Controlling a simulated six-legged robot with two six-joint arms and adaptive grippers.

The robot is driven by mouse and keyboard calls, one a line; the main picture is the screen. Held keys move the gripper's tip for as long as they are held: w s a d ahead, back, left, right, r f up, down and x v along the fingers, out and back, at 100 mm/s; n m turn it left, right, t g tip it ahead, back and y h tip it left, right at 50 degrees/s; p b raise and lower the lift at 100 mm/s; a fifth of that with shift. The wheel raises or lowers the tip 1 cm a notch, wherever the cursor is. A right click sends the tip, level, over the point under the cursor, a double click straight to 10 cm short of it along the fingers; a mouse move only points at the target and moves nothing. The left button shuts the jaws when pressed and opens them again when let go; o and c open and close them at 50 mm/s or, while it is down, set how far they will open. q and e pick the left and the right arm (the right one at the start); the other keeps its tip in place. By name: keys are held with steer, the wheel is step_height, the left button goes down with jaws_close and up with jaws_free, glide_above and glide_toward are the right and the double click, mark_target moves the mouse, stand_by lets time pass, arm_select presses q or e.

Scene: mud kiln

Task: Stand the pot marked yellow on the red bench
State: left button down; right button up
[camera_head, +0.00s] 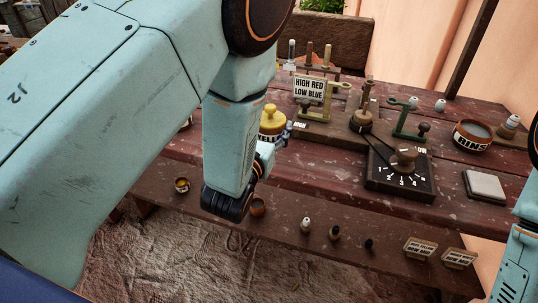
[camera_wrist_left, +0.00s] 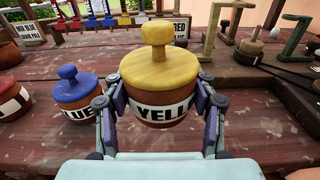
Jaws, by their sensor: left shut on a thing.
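The pot marked yellow (camera_head: 270,128) has a yellow knobbed lid and a brown body. It is upright over the red bench (camera_head: 312,167); I cannot tell whether its base touches the planks. The left wrist view shows the pot's lid (camera_wrist_left: 158,70) and a white label reading "YELL". My left gripper (camera_head: 284,138) is shut on its body, with a finger on each side in the left wrist view (camera_wrist_left: 157,103). My left forearm hides part of the bench. At the right edge, part of my right arm shows, but its gripper does not.
A pot marked blue (camera_wrist_left: 75,95) stands just left of the held pot. A sign reading "HIGH RED LOW BLUE" (camera_head: 310,89), a numbered dial box (camera_head: 400,178) and a grey-white pad (camera_head: 485,186) are on the bench. Small items line the lower front plank (camera_head: 285,220).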

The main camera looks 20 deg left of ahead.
arm_select(q)
step_height(320, 180, down, 3)
steer(key=shift+w+r+b, duration=0.1)
steer(key=shift+w+b, duration=0.05)
steer(key=shift+b, duration=0.45)
steer(key=f+b, duration=0.2)
steer(key=shift+s+a+f, duration=0.1)
steer(key=shift+s+f, duration=0.1)
steer(key=shift+f, duration=0.45)
steer(key=shift+w, duration=0.2)
steer(key=shift+s, duration=0.15)
steer(key=shift+f+b, duration=0.1)
steer(key=shift+b, duration=0.25)
steer(key=shift+c, duration=2.4)
jaws_free()
steer(key=shift+o, duration=0.3)
